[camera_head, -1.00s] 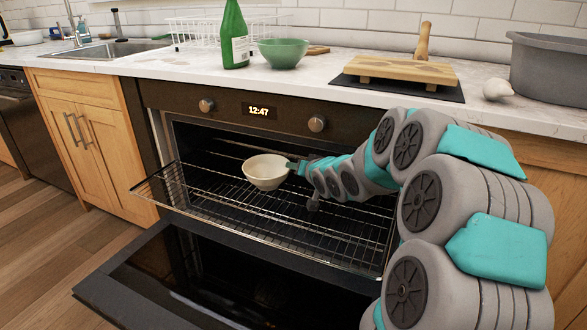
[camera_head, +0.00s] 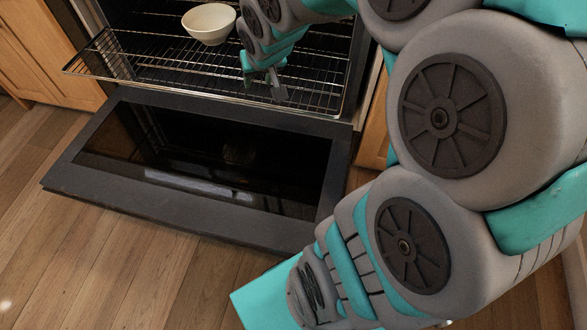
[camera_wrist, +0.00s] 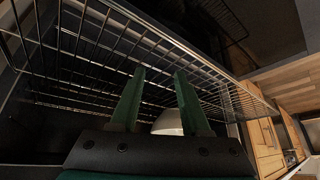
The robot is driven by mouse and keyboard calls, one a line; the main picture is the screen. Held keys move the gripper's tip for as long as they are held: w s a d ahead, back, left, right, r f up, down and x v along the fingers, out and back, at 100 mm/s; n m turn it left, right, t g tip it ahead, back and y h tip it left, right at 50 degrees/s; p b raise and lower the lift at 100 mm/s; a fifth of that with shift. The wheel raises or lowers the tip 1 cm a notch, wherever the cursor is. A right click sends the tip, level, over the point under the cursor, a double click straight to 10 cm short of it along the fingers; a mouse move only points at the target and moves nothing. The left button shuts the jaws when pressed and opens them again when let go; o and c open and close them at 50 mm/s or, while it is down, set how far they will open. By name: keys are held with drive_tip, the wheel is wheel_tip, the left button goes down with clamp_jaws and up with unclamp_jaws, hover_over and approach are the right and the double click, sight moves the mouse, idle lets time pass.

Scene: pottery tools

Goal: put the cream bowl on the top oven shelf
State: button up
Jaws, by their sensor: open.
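The cream bowl (camera_head: 209,24) sits upright on the pulled-out wire oven shelf (camera_head: 150,68), toward its left rear. In the wrist view a pale part of the bowl (camera_wrist: 168,123) shows low in the picture, partly hidden by the right finger and the gripper body. My gripper (camera_head: 247,74) is over the shelf, to the right of the bowl and nearer the front, apart from it. The wrist view shows the two green fingers (camera_wrist: 160,78) spread, with nothing between their tips but shelf wires behind.
The oven door (camera_head: 190,170) hangs open below the shelf, its dark glass facing up. Wooden cabinets (camera_head: 50,60) flank the oven. The wooden floor (camera_head: 60,250) in front is clear.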

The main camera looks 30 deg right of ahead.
drive_tip(key=s+a+n+g, duration=0.1)
drive_tip(key=s+a+g, duration=0.3)
drive_tip(key=s, duration=1)
drive_tip(key=s+a+n+g, duration=0.1)
drive_tip(key=s+a+g, duration=0.3)
drive_tip(key=s, duration=1.1)
drive_tip(key=shift+a+f+n+y, duration=0.15)
drive_tip(key=shift+f+n+y, duration=0.25)
drive_tip(key=shift+f, duration=0.05)
drive_tip(key=shift+w, duration=0.1)
drive_tip(key=shift+c, duration=0.3)
